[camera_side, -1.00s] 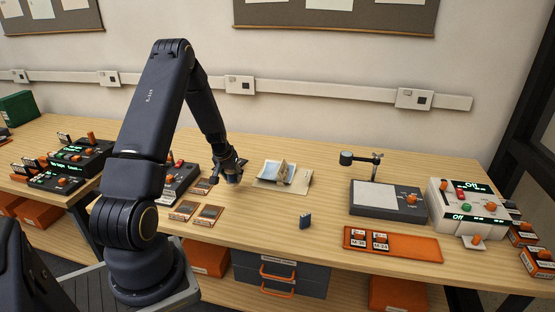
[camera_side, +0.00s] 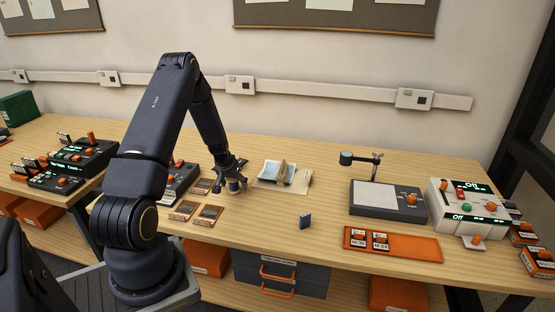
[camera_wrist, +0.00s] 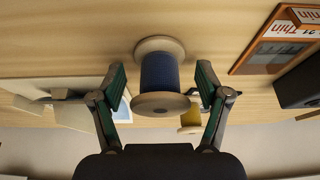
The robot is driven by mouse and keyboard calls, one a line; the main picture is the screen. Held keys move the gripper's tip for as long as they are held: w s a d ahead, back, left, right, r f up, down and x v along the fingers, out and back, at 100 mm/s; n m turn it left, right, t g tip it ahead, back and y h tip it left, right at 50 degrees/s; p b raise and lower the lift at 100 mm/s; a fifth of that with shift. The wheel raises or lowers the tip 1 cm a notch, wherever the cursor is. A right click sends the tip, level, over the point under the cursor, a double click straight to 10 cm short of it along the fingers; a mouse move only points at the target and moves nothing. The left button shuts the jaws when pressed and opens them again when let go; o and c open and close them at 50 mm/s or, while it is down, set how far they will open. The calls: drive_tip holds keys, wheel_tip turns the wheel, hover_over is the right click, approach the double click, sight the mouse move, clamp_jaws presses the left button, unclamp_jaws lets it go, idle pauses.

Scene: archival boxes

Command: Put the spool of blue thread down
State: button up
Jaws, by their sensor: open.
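The spool of blue thread (camera_wrist: 160,72) shows in the wrist view, with pale wooden flanges at both ends. It stands on the wooden table, its far flange against the surface, as far as I can tell. My gripper (camera_wrist: 162,78) is open, one finger on each side of the spool, with visible gaps between fingers and thread. In the side view my gripper (camera_side: 236,186) is low over the table, left of the open folder. I cannot make out the spool there.
A yellow spool (camera_wrist: 190,117) is partly hidden behind the blue one. An open folder with pictures (camera_side: 283,175) lies right of my gripper, and framed slides (camera_side: 207,215) lie in front.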

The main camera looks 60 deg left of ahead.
drive_tip(key=shift+r, duration=0.3)
drive_tip(key=v, duration=1.2)
drive_tip(key=w+d+r+m+t+h, duration=0.1)
drive_tip(key=w+d+r+m, duration=0.3)
drive_tip(key=d+r, duration=1)
drive_tip(key=s+d+r+m+h, duration=0.1)
drive_tip(key=s+d+r+m, duration=0.1)
drive_tip(key=s+d, duration=0.4)
drive_tip(key=s+d+r+m+t+h, duration=0.1)
drive_tip(key=s+d+r+m, duration=0.2)
drive_tip(key=d, duration=1.2)
drive_tip(key=s+r, duration=0.2)
drive_tip(key=s, duration=0.2)
drive_tip(key=shift+s+r, duration=0.3)
